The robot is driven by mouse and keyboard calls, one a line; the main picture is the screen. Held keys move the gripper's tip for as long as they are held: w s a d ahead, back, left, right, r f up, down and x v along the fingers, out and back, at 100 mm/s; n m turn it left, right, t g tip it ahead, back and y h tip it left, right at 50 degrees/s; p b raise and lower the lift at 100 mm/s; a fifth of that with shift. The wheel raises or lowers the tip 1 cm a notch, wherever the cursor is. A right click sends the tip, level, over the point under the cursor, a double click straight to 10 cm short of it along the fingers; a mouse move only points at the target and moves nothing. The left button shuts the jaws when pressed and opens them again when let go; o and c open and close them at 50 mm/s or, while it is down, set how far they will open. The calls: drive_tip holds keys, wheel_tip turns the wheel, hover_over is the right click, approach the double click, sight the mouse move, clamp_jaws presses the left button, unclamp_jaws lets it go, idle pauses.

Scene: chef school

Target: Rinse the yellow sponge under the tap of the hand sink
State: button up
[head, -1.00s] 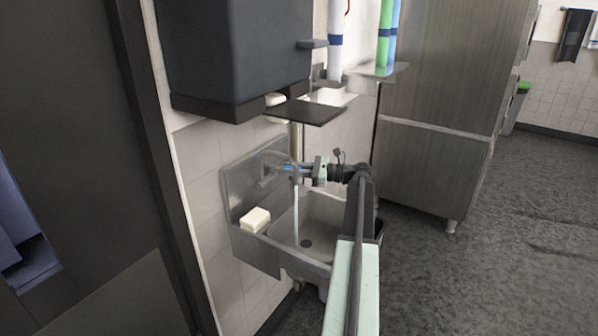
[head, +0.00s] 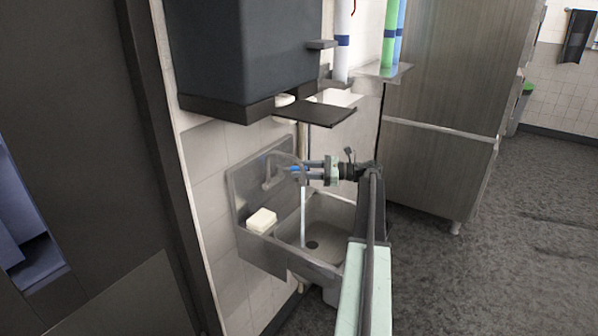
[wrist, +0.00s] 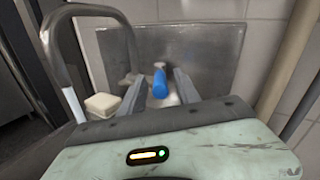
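The hand sink (head: 335,240) is a steel basin on the wall, with a backplate behind it. Its curved tap (head: 297,158) also arches at the left of the wrist view (wrist: 52,35). A thin stream of water (head: 303,215) falls from the tap into the basin. No clearly yellow sponge shows.
A dark dispenser box (head: 245,55) and a dark shelf plate (head: 315,113) hang above the sink. A steel cabinet (head: 435,120) stands to the right. A pipe (wrist: 285,60) runs at the right of the wrist view. The floor (head: 520,230) at right is clear.

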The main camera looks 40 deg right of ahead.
drive_tip(key=v, duration=0.8)
drive_tip(key=shift+a, duration=0.15)
